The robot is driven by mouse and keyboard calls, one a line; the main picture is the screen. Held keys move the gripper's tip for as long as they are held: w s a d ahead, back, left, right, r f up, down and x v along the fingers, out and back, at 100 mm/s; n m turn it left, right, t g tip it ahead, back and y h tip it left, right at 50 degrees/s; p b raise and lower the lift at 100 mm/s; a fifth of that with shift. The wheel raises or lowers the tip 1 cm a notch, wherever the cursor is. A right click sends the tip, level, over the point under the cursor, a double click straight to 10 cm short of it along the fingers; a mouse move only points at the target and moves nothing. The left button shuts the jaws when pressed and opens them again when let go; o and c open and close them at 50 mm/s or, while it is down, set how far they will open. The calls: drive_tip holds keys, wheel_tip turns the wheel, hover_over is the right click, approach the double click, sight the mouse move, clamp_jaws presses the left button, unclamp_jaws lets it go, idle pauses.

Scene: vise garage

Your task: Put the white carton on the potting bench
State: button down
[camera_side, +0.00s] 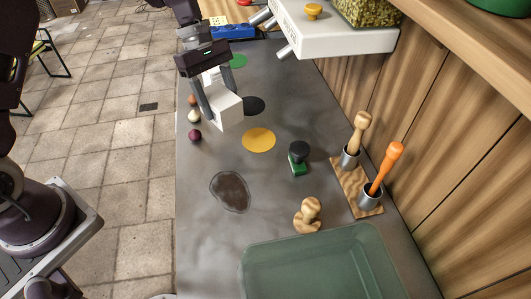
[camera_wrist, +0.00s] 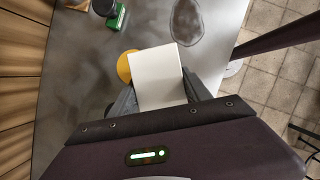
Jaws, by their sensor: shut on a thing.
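The white carton (camera_side: 222,108) is a white box held between the fingers of my gripper (camera_side: 212,100) in the side view. In the wrist view the carton (camera_wrist: 158,77) fills the space between the fingers of my gripper (camera_wrist: 162,92). My gripper is shut on it. The carton hangs over the far part of the grey bench top (camera_side: 270,190), near its left edge. I cannot tell whether its underside touches the bench. The carton partly hides the yellow disc in the wrist view.
A yellow disc (camera_side: 259,140), a black disc (camera_side: 253,105) and a green stamp (camera_side: 298,158) lie nearby. Small round vegetables (camera_side: 194,116) line the left edge. A green bin (camera_side: 330,262), wooden knob (camera_side: 308,215) and tool holder (camera_side: 356,187) stand nearer. A white shelf (camera_side: 330,32) overhangs the back right.

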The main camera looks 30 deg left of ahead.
drive_tip(key=s+a+m+g+y, duration=0.35)
drive_tip(key=s+a+m, duration=0.3)
drive_tip(key=m, duration=0.85)
drive_tip(key=w+a+r+t, duration=0.2)
drive_tip(key=w, duration=0.4)
drive_tip(key=w+a+r+t, duration=0.2)
drive_tip(key=w+a+t, duration=0.1)
drive_tip(key=w, duration=0.3)
drive_tip(key=w+a+r+m+t, duration=0.1)
drive_tip(key=w+a+r+t, duration=0.1)
drive_tip(key=w, duration=0.4)
drive_tip(key=shift+w+a+r+t, duration=0.2)
drive_tip(key=shift+a+r+t, duration=0.2)
drive_tip(key=shift+a, duration=0.2)
drive_tip(key=w+a+f+n+t, duration=0.1)
drive_tip(key=w+a+f+t, duration=0.2)
drive_tip(key=a+t, duration=0.25)
drive_tip(key=w+a+f+t, duration=0.3)
drive_tip(key=a+t, duration=0.2)
drive_tip(key=a, duration=0.1)
drive_tip(key=shift+y, duration=0.35)
drive_tip(key=f, duration=0.9)
drive_tip(key=shift+d+f, duration=0.2)
drive_tip(key=shift+f, duration=0.1)
